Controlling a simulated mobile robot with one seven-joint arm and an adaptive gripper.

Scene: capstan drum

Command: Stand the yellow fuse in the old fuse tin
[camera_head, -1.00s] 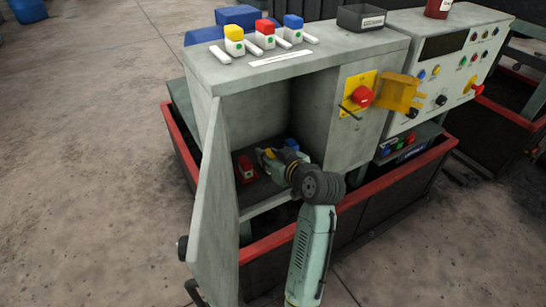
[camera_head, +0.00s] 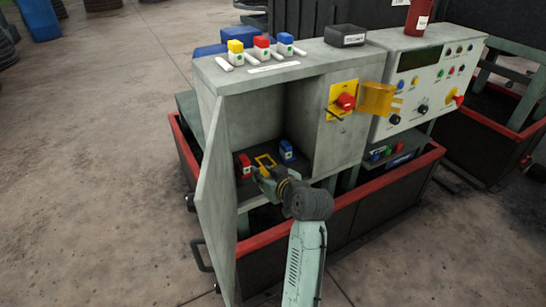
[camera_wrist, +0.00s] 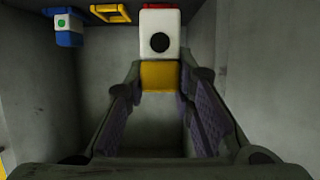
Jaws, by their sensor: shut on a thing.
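My gripper (camera_head: 264,175) is just inside the open cabinet, in front of the fuse row. In the wrist view its fingers (camera_wrist: 160,100) are shut on the yellow fuse (camera_wrist: 160,76). Its yellow end is between the fingers, and its white body with a black dot points away from me. In the head view the arm mostly hides this fuse. An empty yellow socket frame (camera_head: 264,162) lies on the cabinet floor behind the gripper. A dark open box (camera_head: 346,37) with a white label stands on the cabinet top; I cannot read the label.
A red fuse (camera_head: 244,165) and a blue fuse (camera_head: 286,151) stand either side of the socket. Yellow (camera_head: 236,50), red (camera_head: 262,46) and blue (camera_head: 285,43) fuses stand on top. The open door (camera_head: 215,205) is left; a switch (camera_head: 345,103) is right. A labelled red can (camera_head: 419,16) stands behind.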

